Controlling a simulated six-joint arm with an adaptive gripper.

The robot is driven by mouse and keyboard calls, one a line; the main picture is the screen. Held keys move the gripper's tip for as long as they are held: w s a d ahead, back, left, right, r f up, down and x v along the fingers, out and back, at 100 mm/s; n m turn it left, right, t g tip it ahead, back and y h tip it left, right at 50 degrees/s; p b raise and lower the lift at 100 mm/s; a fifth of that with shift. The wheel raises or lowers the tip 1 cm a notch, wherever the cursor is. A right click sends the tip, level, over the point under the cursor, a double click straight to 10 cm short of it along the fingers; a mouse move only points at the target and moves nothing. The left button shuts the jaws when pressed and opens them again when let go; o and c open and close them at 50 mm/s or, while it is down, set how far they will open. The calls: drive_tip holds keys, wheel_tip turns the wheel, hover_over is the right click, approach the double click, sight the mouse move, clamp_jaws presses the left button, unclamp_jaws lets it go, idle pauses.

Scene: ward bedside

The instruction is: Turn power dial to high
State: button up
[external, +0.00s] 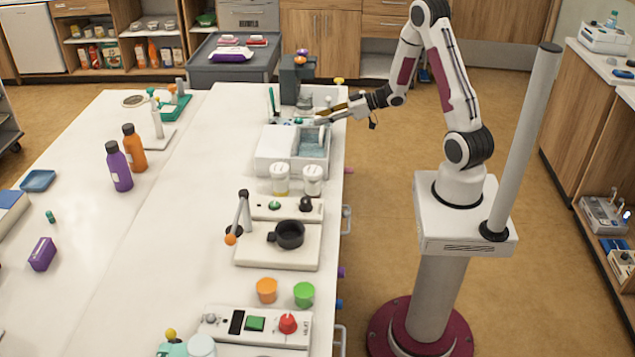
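No dial in the external view can be read as marked power. A black knob (306,203) stands on a white panel with a green knob, behind a black pan. A red dial (287,322) sits on a nearer white unit with a label that seems to read HEAT. My gripper (326,116) reaches left over the table's far right side, above or beside a white water bath (275,147), away from the black and red knobs. Its fingers are too small to judge open or shut.
A black pan (290,234) stands on a white base beside a lever with an orange ball (230,239). Two lidded jars (280,180) stand in front of the bath. Orange (266,290) and green (303,294) cups stand nearer. The table's middle is largely clear.

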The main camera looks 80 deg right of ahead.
drive_tip(key=shift+x, duration=1)
clamp_jaws()
drive_tip(key=shift+w+r+m+h, duration=0.1)
drive_tip(key=shift+m+h, duration=1.5)
drive_tip(key=shift+h, duration=0.3)
unclamp_jaws()
